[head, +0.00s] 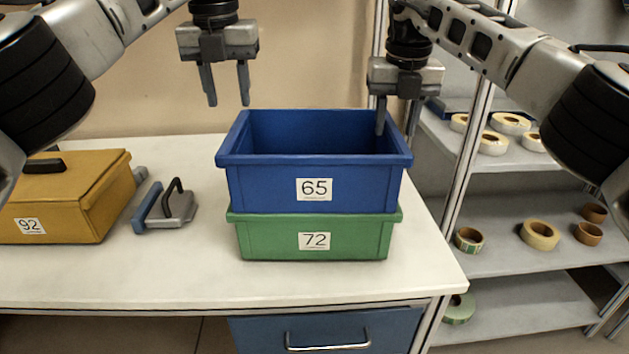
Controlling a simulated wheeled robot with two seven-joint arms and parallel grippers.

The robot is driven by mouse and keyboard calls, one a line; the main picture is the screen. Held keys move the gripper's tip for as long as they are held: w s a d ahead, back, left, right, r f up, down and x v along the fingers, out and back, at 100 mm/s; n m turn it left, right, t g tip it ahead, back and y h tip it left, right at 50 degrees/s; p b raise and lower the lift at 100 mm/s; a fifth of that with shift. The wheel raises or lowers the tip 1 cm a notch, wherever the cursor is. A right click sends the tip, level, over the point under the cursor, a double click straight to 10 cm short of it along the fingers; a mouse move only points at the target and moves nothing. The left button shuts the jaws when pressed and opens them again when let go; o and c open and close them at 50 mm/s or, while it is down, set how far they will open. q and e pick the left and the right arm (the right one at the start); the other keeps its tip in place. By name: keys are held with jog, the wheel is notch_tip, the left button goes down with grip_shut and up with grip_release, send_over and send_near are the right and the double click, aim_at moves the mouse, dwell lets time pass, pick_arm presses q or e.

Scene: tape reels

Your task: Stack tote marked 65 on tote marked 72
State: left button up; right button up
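The blue tote marked 65 (270,188) sits upright on the green tote marked 72 (270,238), which stands on the white table. Their labelled fronts face me, and the blue tote looks level and seated on the green rim. My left gripper (228,102) is open and empty, above the blue tote's left rim and apart from it. My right gripper (397,125) is open at the blue tote's right wall, with one finger inside the tote and the other outside. Whether its fingers touch the wall is hard to tell.
Left on the table are a yellow case marked 92 (75,205) and a grey-and-blue handled tool (178,208). A shelf rack (500,262) with several tape reels (540,234) stands close at right. A blue drawer (320,330) is under the table. The table front is clear.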

jog(key=r, duration=0.5)
jog(key=shift+s+r, duration=0.3)
jog(key=shift+s, duration=0.1)
